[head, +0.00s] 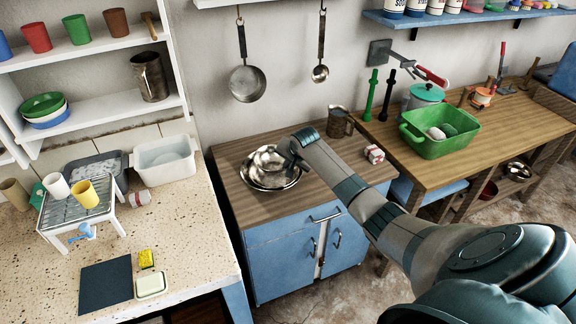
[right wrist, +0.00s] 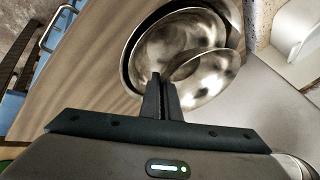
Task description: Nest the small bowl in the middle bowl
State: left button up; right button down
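The small bowl (right wrist: 212,84) is shiny steel. In the right wrist view it is tilted, with its rim between the fingers of my right gripper (right wrist: 162,88). It overlaps the right lower side of the wider steel bowls in that view. The middle bowl (right wrist: 170,45) appears to sit inside a larger bowl (right wrist: 126,62). In the head view the larger bowl (head: 272,187) rests on the wooden cabinet top, with shiny bowls over it. My right wrist hides the fingertips there. Whether the small bowl touches the middle bowl is unclear. My left gripper is not in view.
The wooden cabinet top (head: 310,208) also bears a metal jug (head: 340,123) and a small red-and-white box (head: 374,154). A pan (head: 246,82) and a ladle (head: 320,72) hang behind. A stone counter (head: 200,235) lies left, a table with a green tub (head: 450,147) right.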

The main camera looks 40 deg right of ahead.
jog(key=shift+p, duration=0.35)
dwell(0.5)
jog(key=shift+f+b, duration=1.2)
jog(key=shift+f, duration=1.75)
dwell(0.6)
jog(key=shift+f, duration=0.15)
dwell(0.7)
jog(key=c, duration=1.9)
grip_release()
jog(key=shift+c, duration=0.2)
jog(key=o, duration=0.4)
jog(key=shift+s+f, duration=0.15)
jog(key=shift+s, duration=0.05)
